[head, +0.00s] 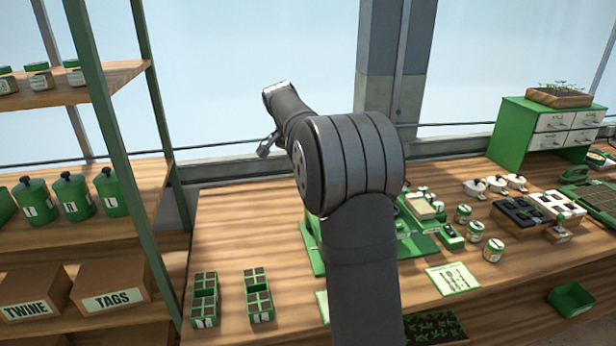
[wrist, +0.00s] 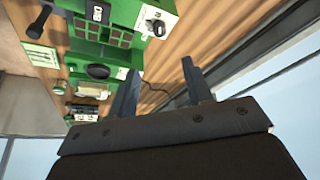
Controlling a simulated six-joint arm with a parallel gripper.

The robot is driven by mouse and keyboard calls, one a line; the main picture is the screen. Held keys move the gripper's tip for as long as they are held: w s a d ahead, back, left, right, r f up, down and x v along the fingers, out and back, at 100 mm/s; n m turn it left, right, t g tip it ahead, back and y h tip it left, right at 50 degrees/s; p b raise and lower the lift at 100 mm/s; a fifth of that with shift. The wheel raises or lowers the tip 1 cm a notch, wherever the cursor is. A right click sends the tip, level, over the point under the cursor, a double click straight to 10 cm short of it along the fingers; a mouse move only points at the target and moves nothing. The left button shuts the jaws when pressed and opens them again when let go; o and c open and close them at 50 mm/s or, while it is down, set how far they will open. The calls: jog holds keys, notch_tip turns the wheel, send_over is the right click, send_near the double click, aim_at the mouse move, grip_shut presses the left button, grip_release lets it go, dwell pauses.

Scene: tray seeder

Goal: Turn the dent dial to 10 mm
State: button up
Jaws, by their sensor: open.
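The green seeder machine (head: 312,247) stands on the bench, mostly hidden behind my arm in the head view. In the wrist view the green machine (wrist: 70,85) lies at upper left, beyond my fingers. It carries a round black knob (wrist: 98,71). A white box with another dark round knob (wrist: 158,24) is at its upper side. I cannot read any scale, so I cannot tell which knob is the dent dial or where it is set. My gripper (wrist: 160,68) is open and empty, its two fingers apart and touching nothing.
Small green pot trays (head: 204,299) stand at the bench's front left. Jars (head: 493,250), a printed card (head: 453,278) and black and white cell trays (head: 525,215) are to the right. A shelf with green canisters (head: 72,196) is at left. The bench's back left is clear.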

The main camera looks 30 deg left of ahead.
jog(key=v, duration=0.2)
jog(key=shift+s+r, duration=0.1)
jog(key=shift+r, duration=0.15)
jog(key=x, duration=1.7)
jog(key=shift+f, duration=0.3)
